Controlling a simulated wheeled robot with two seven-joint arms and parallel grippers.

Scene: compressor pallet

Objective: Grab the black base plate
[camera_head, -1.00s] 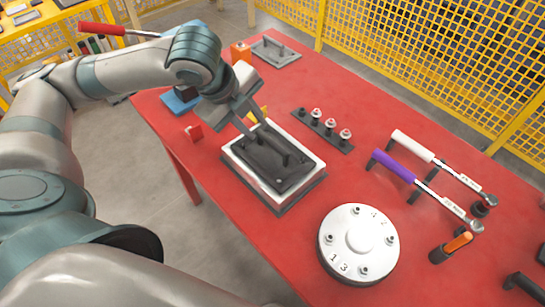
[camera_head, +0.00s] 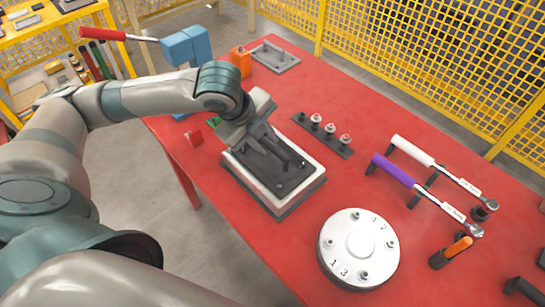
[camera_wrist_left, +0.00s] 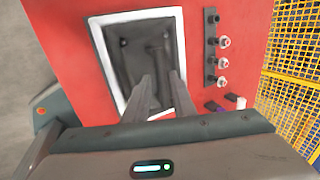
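The black base plate (camera_head: 290,183) lies inside a white rectangular frame (camera_head: 313,182) on the red table. Upright dark posts stand on it. In the left wrist view the plate (camera_wrist_left: 127,62) shows ahead of the fingers, inside the white frame (camera_wrist_left: 104,60). My left gripper (camera_head: 276,151) reaches over the plate's far left part from above. Its two fingers (camera_wrist_left: 162,78) are apart in the wrist view, pointing at the plate near a post. I cannot tell whether they touch it. Part of the plate is hidden behind the gripper. My right gripper is not in view.
A round white numbered disc (camera_head: 338,240) stands near the front. A dark strip with studs (camera_head: 340,149), a white-handled wrench (camera_head: 412,149) and a purple-handled wrench (camera_head: 393,170) lie to the right. A grey plate (camera_head: 275,58) lies at the back. Yellow mesh fencing (camera_head: 420,50) borders the table.

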